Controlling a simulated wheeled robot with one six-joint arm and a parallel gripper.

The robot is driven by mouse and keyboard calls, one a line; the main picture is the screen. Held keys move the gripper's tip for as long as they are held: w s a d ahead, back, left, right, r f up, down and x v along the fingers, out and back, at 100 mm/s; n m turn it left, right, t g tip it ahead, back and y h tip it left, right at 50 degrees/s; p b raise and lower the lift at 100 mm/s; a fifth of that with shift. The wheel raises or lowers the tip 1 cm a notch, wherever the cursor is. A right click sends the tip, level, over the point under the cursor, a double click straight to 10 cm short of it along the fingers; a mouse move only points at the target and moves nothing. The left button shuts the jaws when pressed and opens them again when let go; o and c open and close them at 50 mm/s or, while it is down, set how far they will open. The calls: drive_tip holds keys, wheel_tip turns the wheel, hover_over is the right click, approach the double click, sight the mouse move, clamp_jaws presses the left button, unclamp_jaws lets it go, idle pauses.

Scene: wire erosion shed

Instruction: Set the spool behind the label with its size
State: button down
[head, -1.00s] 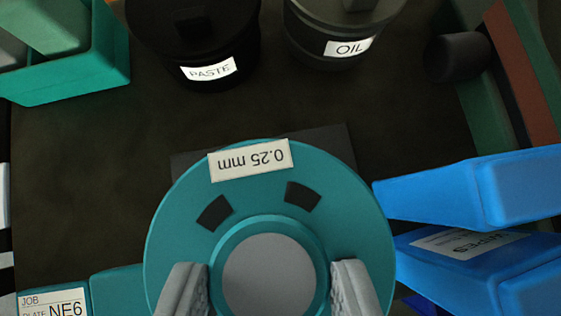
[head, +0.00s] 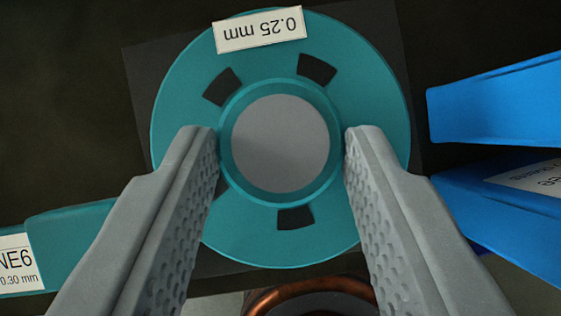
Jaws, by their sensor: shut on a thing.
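The teal spool (head: 375,85) has a grey hub face, dark slots and a white tag reading 0.25 mm, upside down in the picture. It fills the middle of the head view, face toward the camera. My gripper (head: 280,135) is shut on the spool, one finger on each side of its hub. A dark square (head: 150,70) lies behind or under the spool; I cannot tell whether they touch. A white label (head: 18,265) at the lower left shows NE6 and 0.30 mm, on a teal piece. No label reading 0.25 mm shows apart from the spool's tag.
Blue bins (head: 500,100) stand close on the right, one with a partly visible white label. A copper-coloured ring (head: 310,290) shows at the bottom between my fingers. The dark surface (head: 60,100) at the upper left is clear.

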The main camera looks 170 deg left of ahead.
drive_tip(key=shift+f, duration=0.45)
drive_tip(key=c, duration=0.9)
unclamp_jaws()
drive_tip(key=shift+f, duration=0.15)
drive_tip(key=shift+o, duration=0.2)
drive_tip(key=v, duration=1.2)
drive_tip(key=shift+s, duration=0.1)
